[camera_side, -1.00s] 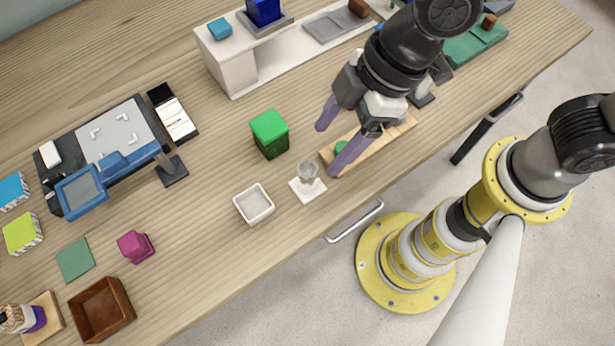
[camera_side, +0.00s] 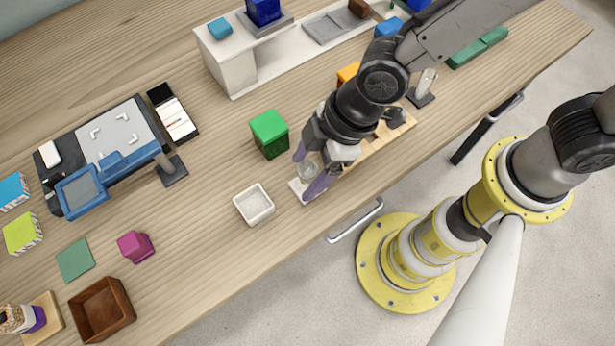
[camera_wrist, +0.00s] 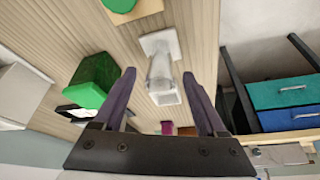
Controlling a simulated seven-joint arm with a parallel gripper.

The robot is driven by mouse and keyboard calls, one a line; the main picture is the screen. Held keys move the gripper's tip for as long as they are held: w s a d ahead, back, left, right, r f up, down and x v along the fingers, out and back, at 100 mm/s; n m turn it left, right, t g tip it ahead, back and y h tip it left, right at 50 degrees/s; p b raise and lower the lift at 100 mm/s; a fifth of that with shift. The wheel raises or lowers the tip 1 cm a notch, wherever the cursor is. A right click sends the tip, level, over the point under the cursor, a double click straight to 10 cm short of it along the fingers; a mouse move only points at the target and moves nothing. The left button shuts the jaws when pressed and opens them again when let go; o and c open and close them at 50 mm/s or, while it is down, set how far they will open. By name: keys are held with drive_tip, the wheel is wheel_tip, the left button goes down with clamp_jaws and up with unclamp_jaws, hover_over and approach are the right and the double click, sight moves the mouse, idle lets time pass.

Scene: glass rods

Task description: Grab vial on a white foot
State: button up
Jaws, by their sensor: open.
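The clear vial (camera_side: 307,169) stands upright on a flat white square foot (camera_side: 297,190) near the table's front edge. My gripper (camera_side: 304,175) is open, with one purple finger on the far side of the vial and the other on the near side. The near finger covers part of the foot. In the wrist view the vial (camera_wrist: 160,70) and its foot (camera_wrist: 158,42) show in the gap between the fingertips (camera_wrist: 159,75), with a gap on each side. I cannot tell whether the fingers surround the glass fully in height.
A green block (camera_side: 269,132) stands close beyond the far finger. A small white tray (camera_side: 254,204) lies left of the foot. A wooden rack (camera_side: 385,142) is partly under my arm. Another clear vial on a dark foot (camera_side: 425,84) stands at the right.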

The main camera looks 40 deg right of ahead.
drive_tip(key=shift+c, duration=0.2)
clamp_jaws()
drive_tip(key=shift+r, duration=0.1)
